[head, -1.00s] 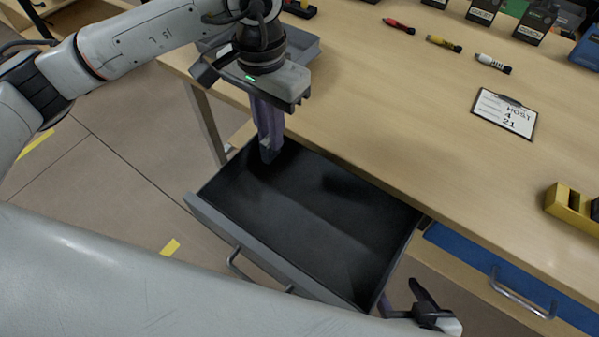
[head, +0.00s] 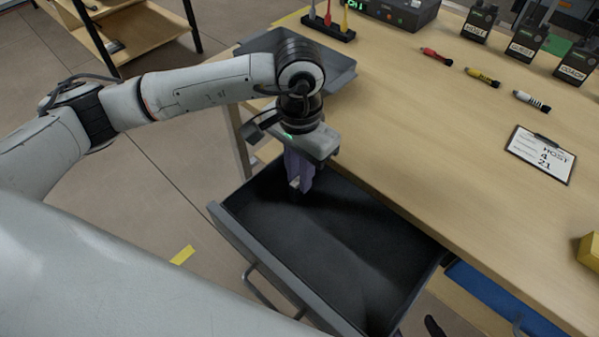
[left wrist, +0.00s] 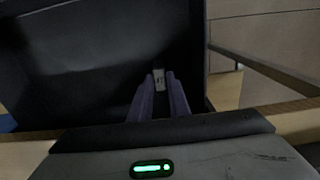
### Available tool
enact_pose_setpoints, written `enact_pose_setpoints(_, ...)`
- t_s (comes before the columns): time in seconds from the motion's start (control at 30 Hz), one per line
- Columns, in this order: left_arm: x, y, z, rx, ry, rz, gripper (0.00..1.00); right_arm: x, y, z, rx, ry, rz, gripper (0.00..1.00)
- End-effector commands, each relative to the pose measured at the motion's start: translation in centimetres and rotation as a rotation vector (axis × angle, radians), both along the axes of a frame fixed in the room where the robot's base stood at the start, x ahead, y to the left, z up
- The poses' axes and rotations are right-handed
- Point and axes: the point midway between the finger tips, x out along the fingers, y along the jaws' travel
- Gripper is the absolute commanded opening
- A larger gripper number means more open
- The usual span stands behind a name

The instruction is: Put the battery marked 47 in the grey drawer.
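The grey drawer (head: 222,222) is pulled out below the table's front edge, with a dark, bare-looking floor. My left gripper (head: 295,186) points down inside the drawer, near its back left corner. Its purple fingers are close together around a small pale battery (left wrist: 159,78), which fills the gap at the fingertips in the left wrist view. A faint dark marking shows on it, too small to read surely. I cannot tell whether the battery touches the drawer floor. Only a dark tip of what seems my right gripper (head: 433,325) shows at the bottom edge.
A blue drawer (head: 490,295) is at the right. A wooden shelf unit (head: 140,30) stands far left.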

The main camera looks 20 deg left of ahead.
Motion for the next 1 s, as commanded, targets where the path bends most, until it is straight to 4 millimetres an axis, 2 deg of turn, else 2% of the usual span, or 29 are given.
enact_pose_setpoints(0.03,0.0,0.0,0.0,0.0,0.001,0.0,0.25,0.0,0.0,0.1,0.0,0.0,0.0,0.6)
enact_pose_setpoints(0.07,0.0,0.0,0.0,0.0,0.001,0.0,0.3,0.0,0.0,0.1,0.001,0.0,-0.001,0.6)
enact_pose_setpoints(0.37,0.0,0.0,0.1,0.0,0.0,0.001,0.3,0.1,0.0,0.3,0.0,-0.002,0.0,0.6)
enact_pose_setpoints(0.5,0.1,0.0,1.0,0.0,-0.002,0.0,0.3,0.1,0.0,0.7,-0.002,-0.002,0.001,0.6)
enact_pose_setpoints(1.0,0.1,0.0,10.8,0.001,-0.004,0.0,0.3,0.0,0.0,0.6,-0.002,-0.002,0.001,0.6)
